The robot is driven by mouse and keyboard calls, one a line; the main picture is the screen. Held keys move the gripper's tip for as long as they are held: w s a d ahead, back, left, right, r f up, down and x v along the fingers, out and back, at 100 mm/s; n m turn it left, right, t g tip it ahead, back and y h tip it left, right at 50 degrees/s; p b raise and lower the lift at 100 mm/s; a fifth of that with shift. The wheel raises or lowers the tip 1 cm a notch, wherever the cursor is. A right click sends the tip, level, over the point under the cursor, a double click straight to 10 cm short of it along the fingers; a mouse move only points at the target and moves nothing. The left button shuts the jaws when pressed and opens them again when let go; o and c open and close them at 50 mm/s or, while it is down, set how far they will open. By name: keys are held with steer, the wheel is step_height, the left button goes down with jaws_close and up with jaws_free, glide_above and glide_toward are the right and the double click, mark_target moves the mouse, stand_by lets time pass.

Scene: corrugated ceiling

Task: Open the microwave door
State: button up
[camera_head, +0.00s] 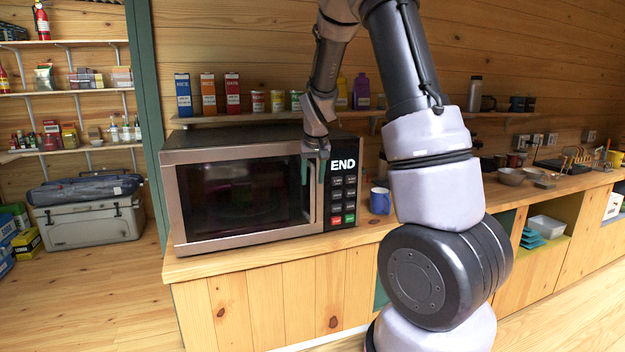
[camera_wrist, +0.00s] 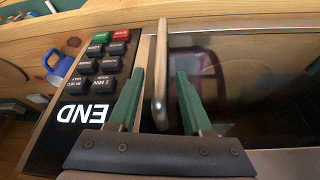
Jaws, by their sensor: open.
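The microwave (camera_head: 240,237) stands on the wooden counter, its dark glass door (camera_head: 240,195) shut. Its keypad panel (camera_head: 343,190) with the word END is at the right; it also shows at the left of the wrist view (camera_wrist: 95,75). The vertical door handle (camera_wrist: 161,75) runs between the two green fingers of my gripper (camera_wrist: 158,90) in the wrist view. The fingers stand apart, one on each side of the handle, with a gap visible on the right side. In the head view my gripper (camera_head: 315,170) is at the handle and partly covers it.
A blue mug (camera_head: 380,200) stands on the counter just right of the microwave. A shelf (camera_head: 240,117) with boxes and cans runs above and behind it. A grey cooler (camera_head: 90,218) sits at the left. The floor in front of the counter is clear at the left.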

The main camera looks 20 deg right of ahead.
steer(key=shift+w+f, duration=0.15)
steer(key=shift+f, duration=0.25)
jaws_close()
stand_by(1.2)
